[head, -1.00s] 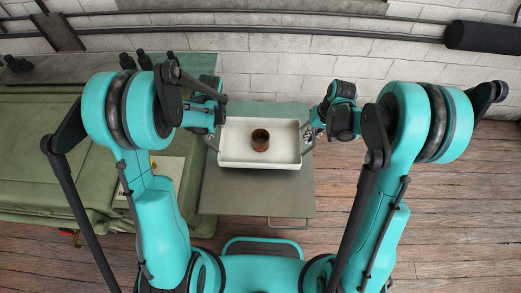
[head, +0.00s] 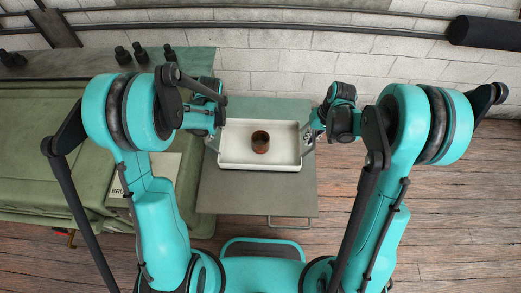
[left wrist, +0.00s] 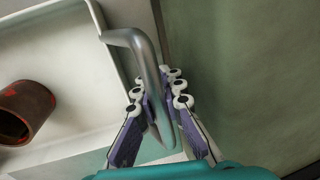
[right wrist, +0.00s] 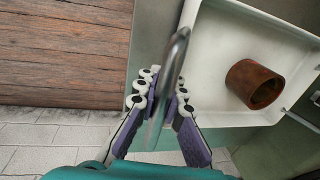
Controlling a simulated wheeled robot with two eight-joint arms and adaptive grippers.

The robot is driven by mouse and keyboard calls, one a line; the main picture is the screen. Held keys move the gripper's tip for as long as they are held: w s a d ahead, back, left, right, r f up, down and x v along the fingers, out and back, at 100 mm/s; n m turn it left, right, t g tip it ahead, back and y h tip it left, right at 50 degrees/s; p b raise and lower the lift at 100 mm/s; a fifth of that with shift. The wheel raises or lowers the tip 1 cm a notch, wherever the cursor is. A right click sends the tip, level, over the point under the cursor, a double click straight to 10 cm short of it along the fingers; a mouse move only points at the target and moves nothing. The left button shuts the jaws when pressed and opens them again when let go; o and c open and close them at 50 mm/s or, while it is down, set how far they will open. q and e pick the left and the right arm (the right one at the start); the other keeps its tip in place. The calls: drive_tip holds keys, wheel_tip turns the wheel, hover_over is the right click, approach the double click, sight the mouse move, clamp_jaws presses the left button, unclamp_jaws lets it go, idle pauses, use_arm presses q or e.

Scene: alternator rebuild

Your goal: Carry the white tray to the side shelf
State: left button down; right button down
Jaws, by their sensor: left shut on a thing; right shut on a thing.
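The white tray (head: 228,157) is level in the middle of the head view, with a brown copper-like ring (head: 260,142) standing inside it. My left gripper (head: 217,133) is shut on the tray's left metal handle, which shows between its pads in the left wrist view (left wrist: 149,75). My right gripper (head: 314,133) is shut on the right handle, seen in the right wrist view (right wrist: 168,80). A flat grey-green top (head: 255,195) lies below the tray. I cannot tell whether the tray touches it.
A green bench or machine (head: 50,130) with several dark bottles at its back stands close on the left. A white brick wall (head: 400,75) with pipes is behind. Wooden floor (head: 450,210) is clear on the right.

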use_arm(q)
drive_tip(key=shift+f, duration=0.45)
use_arm(e)
drive_tip(key=shift+f, duration=0.4)
use_arm(q)
drive_tip(key=c, duration=1.6)
unclamp_jaws()
drive_tip(key=shift+r, duration=0.2)
use_arm(e)
drive_tip(key=c, duration=1.6)
unclamp_jaws()
drive_tip(key=shift+r, duration=0.15)
use_arm(q)
drive_tip(key=r, duration=0.2)
drive_tip(key=d+r, duration=0.1)
drive_tip(key=r, duration=0.4)
drive_tip(key=shift+d+r, duration=0.3)
drive_tip(key=shift+r, duration=0.1)
use_arm(e)
drive_tip(key=r, duration=0.4)
drive_tip(key=d+r, duration=0.1)
drive_tip(key=r, duration=0.3)
drive_tip(key=d+r, duration=0.1)
drive_tip(key=r, duration=0.2)
drive_tip(key=shift+d+r, duration=0.15)
drive_tip(key=shift+r, duration=0.25)
use_arm(q)
drive_tip(key=shift+s+r, duration=0.1)
use_arm(e)
drive_tip(key=shift+s, duration=0.1)
